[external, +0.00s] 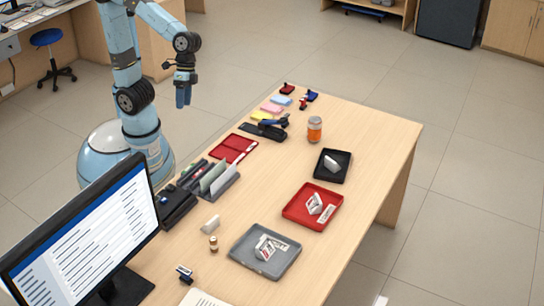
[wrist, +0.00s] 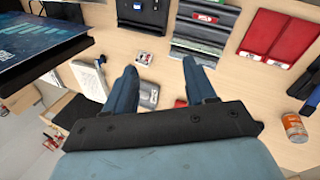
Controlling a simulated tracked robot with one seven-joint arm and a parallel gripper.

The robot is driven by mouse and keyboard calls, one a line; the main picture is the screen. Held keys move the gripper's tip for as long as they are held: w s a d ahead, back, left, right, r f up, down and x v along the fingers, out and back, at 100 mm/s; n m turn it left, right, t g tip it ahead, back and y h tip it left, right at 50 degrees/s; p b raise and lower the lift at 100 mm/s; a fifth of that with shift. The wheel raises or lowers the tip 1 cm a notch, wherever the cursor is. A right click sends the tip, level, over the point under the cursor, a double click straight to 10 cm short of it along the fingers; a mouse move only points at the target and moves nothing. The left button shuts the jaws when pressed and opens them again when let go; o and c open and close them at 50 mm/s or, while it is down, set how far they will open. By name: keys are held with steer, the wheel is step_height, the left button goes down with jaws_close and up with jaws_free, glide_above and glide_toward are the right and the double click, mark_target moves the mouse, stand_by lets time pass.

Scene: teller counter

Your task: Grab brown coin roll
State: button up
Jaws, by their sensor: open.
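A small upright brown-and-tan cylinder (external: 213,244), which looks like the brown coin roll, stands on the counter left of the grey tray. A cream roll-like piece (external: 210,223) lies just behind it. My gripper (external: 183,98) hangs beyond the counter's far left edge, well away from the roll, fingers pointing down. In the wrist view my gripper (wrist: 159,75) shows two blue fingers spread apart with nothing held between them. Small items (wrist: 144,57) lie on the counter beyond the fingers; I cannot tell whether the brown roll is among them.
A monitor (external: 85,235) stands at the near left. A card reader (external: 176,205) and a file organizer (external: 212,182) line the left edge. Grey (external: 240,261), red (external: 290,213) and black (external: 343,178) trays sit along the right. An orange jar (external: 314,130) stands farther back.

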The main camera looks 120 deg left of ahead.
steer(key=w+d+f+n+g+h, duration=0.25)
steer(key=w+d+f, duration=0.25)
steer(key=w, duration=0.3)
steer(key=n+t+h, duration=0.2)
steer(key=n+h, duration=1)
glide_toward(213, 239)
steer(key=d, duration=0.4)
steer(key=shift+w+d, duration=0.2)
steer(key=shift+d, duration=0.1)
steer(key=shift+s+d+f, duration=0.1)
steer(key=shift+d+f, duration=0.05)
steer(key=shift+d, duration=1.15)
steer(key=shift+d+f, duration=0.15)
steer(key=shift+d, duration=1.2)
steer(key=shift+c, duration=0.3)
jaws_close()
